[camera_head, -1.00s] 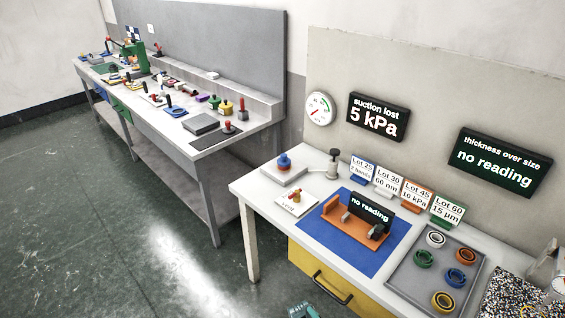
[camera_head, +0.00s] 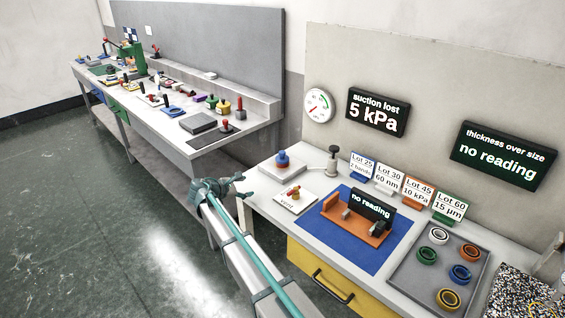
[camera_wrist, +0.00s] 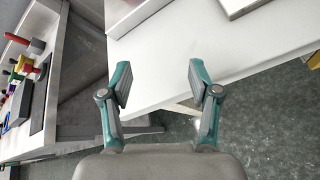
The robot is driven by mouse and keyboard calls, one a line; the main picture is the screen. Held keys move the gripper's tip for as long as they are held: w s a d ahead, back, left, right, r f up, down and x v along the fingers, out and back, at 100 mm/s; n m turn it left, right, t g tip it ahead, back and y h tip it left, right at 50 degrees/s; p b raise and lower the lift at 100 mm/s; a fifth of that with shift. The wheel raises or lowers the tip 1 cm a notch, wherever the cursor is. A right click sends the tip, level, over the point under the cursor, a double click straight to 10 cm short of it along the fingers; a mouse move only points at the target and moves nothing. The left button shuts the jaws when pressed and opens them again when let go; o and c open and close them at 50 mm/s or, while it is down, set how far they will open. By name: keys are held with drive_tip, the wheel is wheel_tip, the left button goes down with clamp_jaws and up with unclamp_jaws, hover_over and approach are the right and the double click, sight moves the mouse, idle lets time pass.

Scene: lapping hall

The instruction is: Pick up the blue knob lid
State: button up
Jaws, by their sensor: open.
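My gripper (camera_head: 240,186) is at the left edge of the near bench, to the left and in front of the block. The wrist view shows my gripper (camera_wrist: 160,85) open and empty, with the white bench top (camera_wrist: 190,45) beyond its fingers. The blue knob is not in the wrist view.
A small white plate (camera_head: 296,200) with a red and yellow piece lies right of my gripper. A dark-topped post (camera_head: 333,160) stands behind. A blue mat (camera_head: 335,243) bears an orange fixture. A grey tray (camera_head: 410,280) holds several rings. The far bench (camera_head: 190,145) is crowded.

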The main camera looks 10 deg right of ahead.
sight(282, 152)
drive_tip(key=w+d+r+n+t, duration=0.1)
drive_tip(key=w+d+n, duration=0.1)
drive_tip(key=w+d, duration=0.2)
drive_tip(key=w+d+r+n+t, duration=0.1)
drive_tip(key=w+d+r+n, duration=0.1)
drive_tip(key=w+d+n, duration=0.1)
drive_tip(key=w+d+r+n+t+h, duration=0.1)
drive_tip(key=w+d+r+n, duration=0.1)
drive_tip(key=w+d, duration=0.3)
drive_tip(key=shift+w+d+r+n+t, duration=0.15)
drive_tip(key=shift+w+d+n, duration=0.1)
drive_tip(key=shift+d, duration=0.3)
drive_tip(key=shift+w+d+f+n+t, duration=0.15)
drive_tip(key=shift+d+n, duration=0.1)
drive_tip(key=shift+d, duration=0.25)
drive_tip(key=shift+p+x, duration=0.75)
drive_tip(key=shift+x, duration=2.05)
drive_tip(key=shift+s+f, duration=0.1)
drive_tip(key=shift+f, duration=0.1)
clamp_jaws()
